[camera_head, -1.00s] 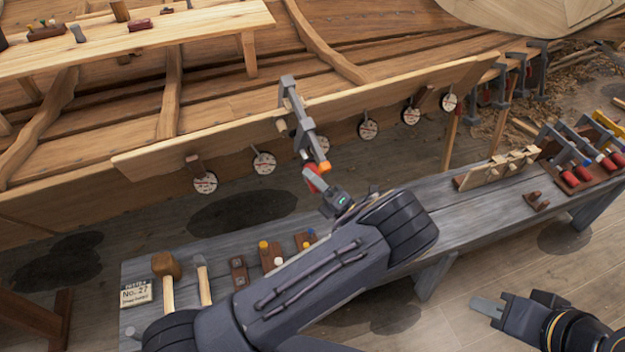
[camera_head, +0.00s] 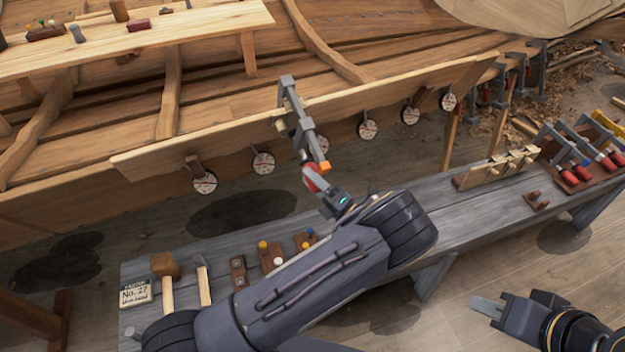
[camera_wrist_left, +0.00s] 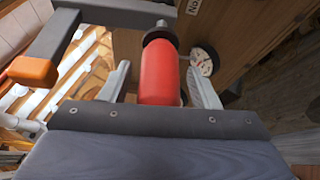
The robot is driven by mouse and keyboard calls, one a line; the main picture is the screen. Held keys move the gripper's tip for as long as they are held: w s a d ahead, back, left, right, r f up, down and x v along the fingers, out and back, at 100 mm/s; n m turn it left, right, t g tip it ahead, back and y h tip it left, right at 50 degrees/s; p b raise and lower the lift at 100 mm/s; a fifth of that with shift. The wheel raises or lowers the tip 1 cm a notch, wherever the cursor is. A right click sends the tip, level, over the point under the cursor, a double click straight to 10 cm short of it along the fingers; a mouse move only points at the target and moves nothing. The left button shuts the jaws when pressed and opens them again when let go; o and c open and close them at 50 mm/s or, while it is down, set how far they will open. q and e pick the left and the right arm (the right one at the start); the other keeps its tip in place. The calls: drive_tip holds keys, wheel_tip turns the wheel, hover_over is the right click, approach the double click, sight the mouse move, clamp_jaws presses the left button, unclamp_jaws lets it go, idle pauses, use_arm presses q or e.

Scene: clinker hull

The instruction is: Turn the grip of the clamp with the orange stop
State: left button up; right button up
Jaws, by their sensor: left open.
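The clamp with the orange stop (camera_head: 323,166) hangs on the edge of the hull plank, its grey frame (camera_head: 305,125) slanting down. Its red grip (camera_head: 310,179) is at the lower end, partly hidden by my left gripper (camera_head: 318,186). In the left wrist view the red grip (camera_wrist_left: 159,72) stands between the two fingers of my left gripper (camera_wrist_left: 160,85), which are open with a gap showing at the left. The orange stop (camera_wrist_left: 33,71) is at the left there. My right gripper (camera_head: 487,307) is low at the right, away from the clamp; its jaw gap does not show.
The grey bench (camera_head: 460,215) runs below my left arm. It bears a mallet (camera_head: 166,272), a hammer (camera_head: 203,280), small blocks and a rack of other clamps (camera_head: 585,160). Round dials (camera_head: 263,163) hang along the plank (camera_head: 230,135).

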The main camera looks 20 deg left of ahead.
use_arm(q)
drive_tip(key=b+v, duration=0.1)
drive_tip(key=v, duration=0.6)
drive_tip(key=shift+d+f+b, duration=0.15)
drive_tip(key=shift+d+b, duration=0.2)
drive_tip(key=shift+b, duration=0.05)
drive_tip(key=shift+s, duration=0.15)
idle(0.7)
